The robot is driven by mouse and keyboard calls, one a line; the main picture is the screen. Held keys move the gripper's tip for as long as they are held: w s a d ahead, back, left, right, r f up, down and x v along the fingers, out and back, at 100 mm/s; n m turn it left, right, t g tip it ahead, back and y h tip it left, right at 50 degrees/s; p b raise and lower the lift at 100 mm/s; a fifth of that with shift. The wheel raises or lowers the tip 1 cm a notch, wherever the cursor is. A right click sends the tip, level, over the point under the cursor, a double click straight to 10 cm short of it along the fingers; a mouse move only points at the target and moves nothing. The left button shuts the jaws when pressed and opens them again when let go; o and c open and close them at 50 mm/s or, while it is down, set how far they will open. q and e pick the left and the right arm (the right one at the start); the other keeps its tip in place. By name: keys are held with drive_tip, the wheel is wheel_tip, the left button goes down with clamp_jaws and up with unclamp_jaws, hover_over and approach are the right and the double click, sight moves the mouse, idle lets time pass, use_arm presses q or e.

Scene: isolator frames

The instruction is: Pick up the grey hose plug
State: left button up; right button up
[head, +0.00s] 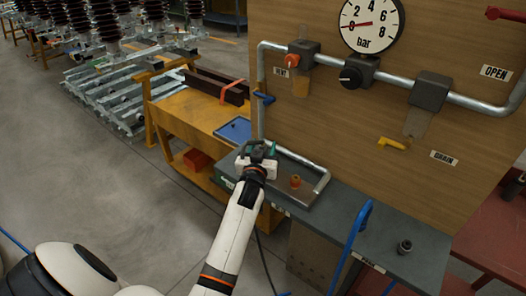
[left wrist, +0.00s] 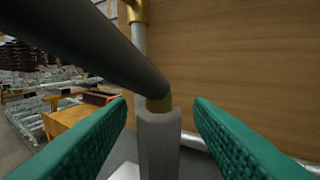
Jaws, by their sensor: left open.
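The grey hose plug (left wrist: 158,138) shows in the left wrist view as an upright grey cylinder with a brass collar on top. A thick black hose runs from the collar to the upper left. My left gripper (head: 259,153) is over the left part of the bench, beside the board. In the left wrist view its green fingers (left wrist: 160,125) are open, one on each side of the plug, with gaps visible between. In the head view the gripper hides the plug. My right gripper is not in view.
A wooden board (head: 330,110) with pipes and a gauge (head: 371,24) stands behind the grey bench (head: 340,208). A dark round fitting (head: 404,247) and a blue hose (head: 350,240) are farther right.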

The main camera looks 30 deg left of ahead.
sight(263, 144)
use_arm(q)
clamp_jaws()
idle(0.3)
drive_tip(key=shift+r, duration=0.15)
wheel_tip(263, 144, up, 18)
idle(0.5)
wheel_tip(263, 144, up, 3)
drive_tip(key=p, duration=0.3)
drive_tip(key=shift+r, duration=0.15)
idle(0.4)
